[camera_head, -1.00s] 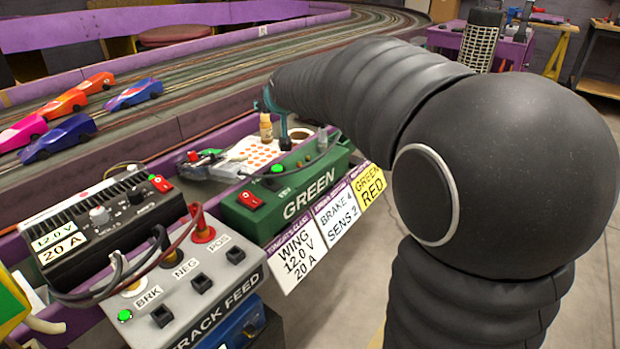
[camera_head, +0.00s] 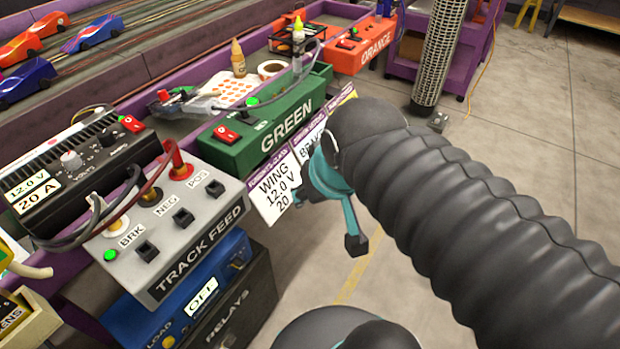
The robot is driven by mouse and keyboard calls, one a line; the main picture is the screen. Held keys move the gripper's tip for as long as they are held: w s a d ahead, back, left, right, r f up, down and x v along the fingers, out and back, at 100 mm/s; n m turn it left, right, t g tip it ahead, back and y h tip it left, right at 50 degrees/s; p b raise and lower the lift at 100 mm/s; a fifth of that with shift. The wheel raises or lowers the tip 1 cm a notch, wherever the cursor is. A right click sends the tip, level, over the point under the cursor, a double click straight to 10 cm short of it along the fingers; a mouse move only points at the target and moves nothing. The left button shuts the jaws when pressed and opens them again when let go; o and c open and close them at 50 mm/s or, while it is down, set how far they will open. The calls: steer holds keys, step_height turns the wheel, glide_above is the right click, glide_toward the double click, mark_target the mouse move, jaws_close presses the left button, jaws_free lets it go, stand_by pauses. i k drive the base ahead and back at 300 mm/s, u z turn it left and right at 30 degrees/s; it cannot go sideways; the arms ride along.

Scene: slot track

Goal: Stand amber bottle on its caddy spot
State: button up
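The amber bottle (camera_head: 238,58), tan with a pointed cap, stands upright at the back of the counter beside a white sheet of orange dots. My teal gripper (camera_head: 350,238) hangs in front of the counter, over the floor, well apart from the bottle. One finger with a dark tip shows clearly; the other is not clearly seen, so I cannot tell its opening. I see nothing held in it. A yellow bottle (camera_head: 298,32) and a clear bottle (camera_head: 297,56) stand right of the amber one. I cannot make out a marked caddy spot.
A tape roll (camera_head: 271,68) and the dotted sheet (camera_head: 232,92) lie near the amber bottle. The green box (camera_head: 262,137) stands along the counter's front, with hanging signs (camera_head: 280,190) below. The track feed box (camera_head: 170,235) is nearer. Open floor lies right.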

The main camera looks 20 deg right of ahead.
mark_target(284, 48)
steer(key=z, duration=0.05)
steer(key=k, duration=0.5)
steer(key=z, duration=1.55)
steer(key=i, duration=1.35)
steer(key=u, duration=1.15)
